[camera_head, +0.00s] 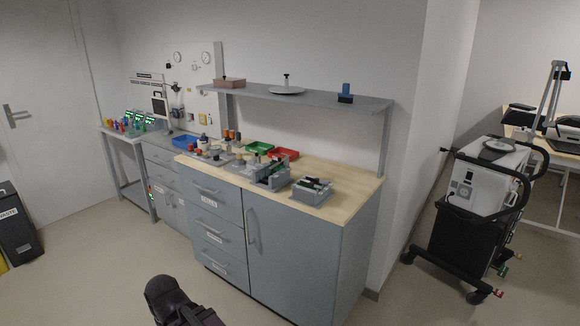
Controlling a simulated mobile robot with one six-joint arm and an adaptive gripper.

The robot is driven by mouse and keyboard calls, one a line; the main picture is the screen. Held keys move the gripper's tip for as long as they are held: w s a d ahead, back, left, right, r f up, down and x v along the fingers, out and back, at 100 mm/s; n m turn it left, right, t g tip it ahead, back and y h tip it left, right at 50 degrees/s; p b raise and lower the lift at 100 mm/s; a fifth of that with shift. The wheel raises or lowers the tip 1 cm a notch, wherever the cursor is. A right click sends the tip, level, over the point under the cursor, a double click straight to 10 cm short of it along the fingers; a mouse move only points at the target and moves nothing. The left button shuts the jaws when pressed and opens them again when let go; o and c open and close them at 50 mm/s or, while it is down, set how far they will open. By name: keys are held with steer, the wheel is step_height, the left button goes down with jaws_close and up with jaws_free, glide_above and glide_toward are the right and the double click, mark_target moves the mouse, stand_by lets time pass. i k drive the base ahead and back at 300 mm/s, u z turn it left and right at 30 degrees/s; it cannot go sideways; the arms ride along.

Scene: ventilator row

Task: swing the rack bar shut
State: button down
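Part of my arm shows dark at the bottom edge, over the floor in front of the cabinet and apart from the worktop. My gripper's fingers cannot be made out.
The worktop (345,183) is bare at its right end. A grey shelf (330,101) hangs above it. Red (284,153) and green (260,147) trays lie behind. A wheeled cart (475,215) stands right; the floor in front is clear.

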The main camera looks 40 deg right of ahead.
mark_target(280, 161)
steer(key=k, duration=0.45)
steer(key=z, duration=0.5)
steer(key=i, duration=1.4)
steer(key=u, duration=0.05)
